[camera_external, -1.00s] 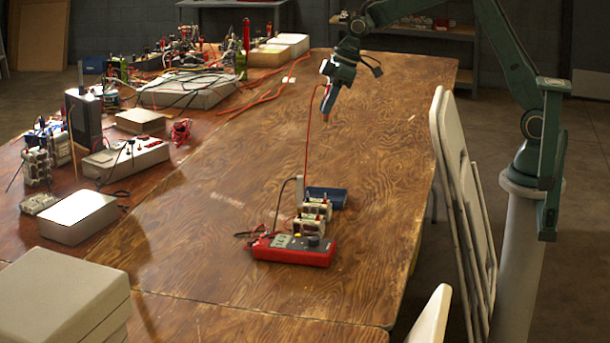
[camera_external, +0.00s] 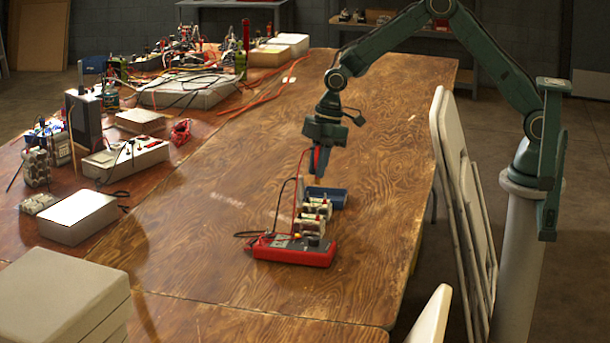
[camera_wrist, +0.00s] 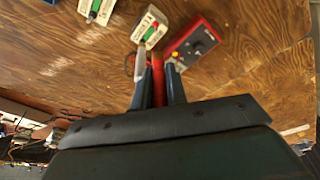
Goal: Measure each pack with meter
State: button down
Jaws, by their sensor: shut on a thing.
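My gripper (camera_external: 316,165) is shut on a red probe (camera_wrist: 158,78), which points down above the far end of a short row on the table. A red lead runs from it to the red meter (camera_external: 290,250) with a dark dial, which also shows in the wrist view (camera_wrist: 196,42). Behind the meter stand two pale packs, a near one (camera_external: 306,226) and a farther one (camera_external: 318,208). In the wrist view the packs (camera_wrist: 150,27) and (camera_wrist: 96,9) have green and red marks on top. A pale probe (camera_wrist: 139,66) stands by the nearer pack. The held probe's tip is hard to see.
A blue block (camera_external: 330,198) lies just beyond the packs. A black lead arches at the left of the row. The left table carries boxes, wires and several devices. The wooden table is clear around the row. Folded chairs (camera_external: 462,200) lean along its right edge.

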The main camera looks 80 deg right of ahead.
aim_at(320, 183)
jog(key=shift+f, duration=0.25)
jog(key=shift+f, duration=2.8)
jog(key=shift+f, duration=0.9)
dwell(1.4)
jog(key=c, duration=1)
grip_release()
jog(key=shift+r, duration=0.15)
jog(key=shift+r, duration=3.6)
